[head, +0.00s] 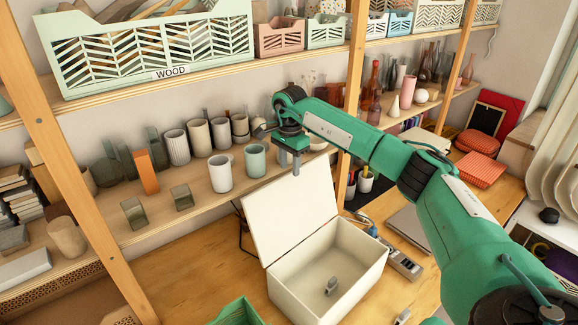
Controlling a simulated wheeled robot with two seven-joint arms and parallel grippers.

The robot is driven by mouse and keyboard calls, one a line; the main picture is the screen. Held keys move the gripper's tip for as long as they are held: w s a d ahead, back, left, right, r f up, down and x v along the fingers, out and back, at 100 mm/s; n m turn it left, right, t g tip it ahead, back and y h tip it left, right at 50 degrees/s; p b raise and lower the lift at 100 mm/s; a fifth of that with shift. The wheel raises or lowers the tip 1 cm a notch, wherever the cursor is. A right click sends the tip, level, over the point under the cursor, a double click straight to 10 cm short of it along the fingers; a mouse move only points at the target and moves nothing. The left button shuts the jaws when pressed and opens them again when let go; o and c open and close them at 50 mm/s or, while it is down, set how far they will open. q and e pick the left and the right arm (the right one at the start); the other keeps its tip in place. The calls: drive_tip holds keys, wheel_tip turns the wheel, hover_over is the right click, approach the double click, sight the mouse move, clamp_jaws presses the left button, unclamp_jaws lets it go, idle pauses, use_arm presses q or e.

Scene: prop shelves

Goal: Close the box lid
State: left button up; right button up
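The white box (340,262) stands on the wooden table with its lid (290,212) up, leaning back a little toward the shelves. The box is open, and a small grey object (331,287) shows inside. My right gripper (290,166) points down at the upper edge of the lid, near its middle. Its two fingers show apart, with one fingertip in front of the lid's edge. I cannot tell whether they touch the lid. My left gripper is out of view.
A grey device (402,262) lies right of the box, close to it. A green item (237,313) is at the bottom edge, left of the box. Shelves behind hold cups (221,173), vases and crates (150,48). A wooden post (352,95) stands behind my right arm.

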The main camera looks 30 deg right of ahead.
drive_tip(key=shift+w+f+p, duration=0.25)
drive_tip(key=shift+f+p, duration=0.1)
drive_tip(key=shift+f, duration=0.7)
drive_tip(key=shift+s+f, duration=0.1)
drive_tip(key=shift+f, duration=0.25)
drive_tip(key=shift+c, duration=0.8)
clamp_jaws()
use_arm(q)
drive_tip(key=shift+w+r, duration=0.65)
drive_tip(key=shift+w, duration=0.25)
